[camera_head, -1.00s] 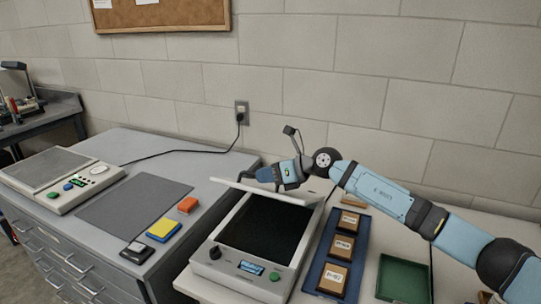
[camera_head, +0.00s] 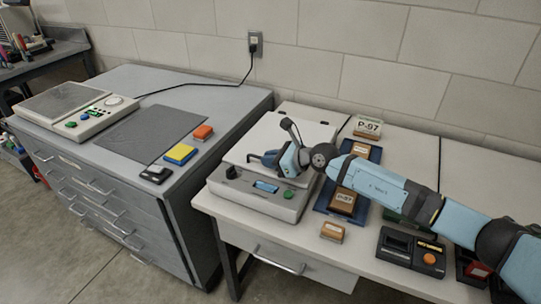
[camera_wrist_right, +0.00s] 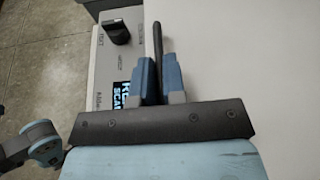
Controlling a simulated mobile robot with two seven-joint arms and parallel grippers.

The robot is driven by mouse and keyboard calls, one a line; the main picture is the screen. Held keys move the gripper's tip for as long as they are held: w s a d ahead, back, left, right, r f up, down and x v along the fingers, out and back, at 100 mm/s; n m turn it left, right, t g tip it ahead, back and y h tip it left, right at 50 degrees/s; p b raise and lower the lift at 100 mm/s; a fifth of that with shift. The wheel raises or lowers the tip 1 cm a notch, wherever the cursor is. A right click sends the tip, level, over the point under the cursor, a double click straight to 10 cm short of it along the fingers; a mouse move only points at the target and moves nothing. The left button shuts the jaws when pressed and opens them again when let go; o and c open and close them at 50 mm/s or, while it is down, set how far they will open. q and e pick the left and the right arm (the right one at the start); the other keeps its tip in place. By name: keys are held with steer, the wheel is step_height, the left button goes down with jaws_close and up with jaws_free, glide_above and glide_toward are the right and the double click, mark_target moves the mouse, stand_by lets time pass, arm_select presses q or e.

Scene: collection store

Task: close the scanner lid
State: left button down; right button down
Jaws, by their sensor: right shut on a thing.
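The scanner (camera_head: 245,200) stands on the white table, with a knob, a small lit display and a green button along its front. Its pale lid (camera_head: 285,132) lies down over the dark glass, flat or nearly flat; I cannot tell if a thin gap is left. My right gripper (camera_head: 264,160) is at the lid's front edge, shut on its dark handle bar. In the right wrist view the fingers (camera_wrist_right: 158,75) have the bar between them, with the lid (camera_wrist_right: 245,60) on the right and the scanner's front panel (camera_wrist_right: 112,65) on the left. My left gripper is not in view.
Right of the scanner is a blue tray (camera_head: 325,197) with labelled boxes, partly hidden by my arm. The grey cabinet (camera_head: 215,95) at left holds another device and colored blocks.

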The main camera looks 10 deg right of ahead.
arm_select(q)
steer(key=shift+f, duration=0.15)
arm_select(e)
steer(key=shift+s+a+f, duration=0.1)
steer(key=shift+s+f, duration=0.1)
steer(key=shift+f, duration=0.25)
steer(key=c, duration=1.2)
jaws_free()
steer(key=shift+w, duration=0.1)
steer(key=shift+r, duration=0.1)
steer(key=shift+s+d+r, duration=0.2)
steer(key=shift+d, duration=0.25)
arm_select(q)
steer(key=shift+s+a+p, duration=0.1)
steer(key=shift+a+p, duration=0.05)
steer(key=shift+p, duration=0.5)
arm_select(e)
steer(key=v, duration=1.2)
steer(key=shift+s+d+r, duration=0.15)
steer(key=shift+s+d, duration=0.05)
steer(key=shift+s, duration=0.1)
